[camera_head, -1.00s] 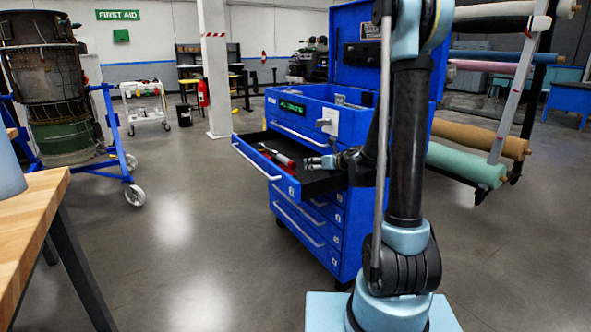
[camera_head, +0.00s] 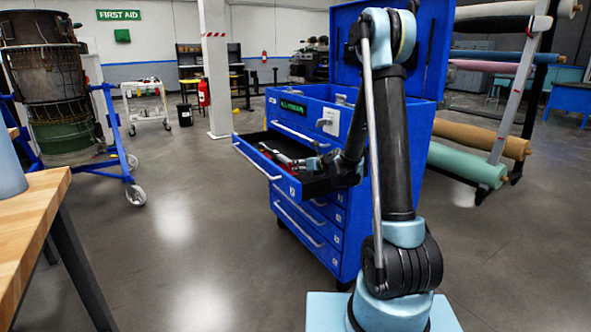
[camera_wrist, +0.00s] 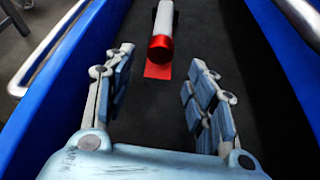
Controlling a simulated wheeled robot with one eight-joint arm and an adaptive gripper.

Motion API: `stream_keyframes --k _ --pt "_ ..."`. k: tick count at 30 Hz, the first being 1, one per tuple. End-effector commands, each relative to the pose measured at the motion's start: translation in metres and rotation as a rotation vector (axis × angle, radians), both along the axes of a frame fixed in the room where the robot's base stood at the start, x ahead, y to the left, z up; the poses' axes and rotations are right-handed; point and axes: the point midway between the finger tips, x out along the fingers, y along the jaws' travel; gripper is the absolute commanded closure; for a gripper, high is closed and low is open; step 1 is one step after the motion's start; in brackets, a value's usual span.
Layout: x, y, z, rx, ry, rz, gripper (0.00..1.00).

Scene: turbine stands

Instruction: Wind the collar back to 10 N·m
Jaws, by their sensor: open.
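A tool with a pale shaft and a red end (camera_wrist: 162,46) lies in the open drawer. A flat red patch (camera_wrist: 158,71) shows under its red end. In the head view the tool (camera_head: 270,153) is small beside my gripper (camera_head: 302,163). In the wrist view my gripper (camera_wrist: 158,80) is open and empty, its fingers spread to either side of the line of the tool. The red end shows just beyond the fingertips. No collar or scale marks can be made out.
The drawer (camera_head: 258,166) belongs to a blue tool cabinet (camera_head: 322,228) with its lid raised. Blue drawer walls (camera_wrist: 60,85) stand on both sides of my gripper. A wooden bench (camera_head: 35,215) is at left. The floor between is clear.

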Motion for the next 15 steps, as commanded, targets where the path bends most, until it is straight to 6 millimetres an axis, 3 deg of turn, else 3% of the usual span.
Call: stream_keyframes --k 9,15 --pt "0.033 0.025 -0.017 0.000 0.000 0.001 0.49" --pt "0.045 0.034 -0.023 0.000 0.000 0.000 0.49"
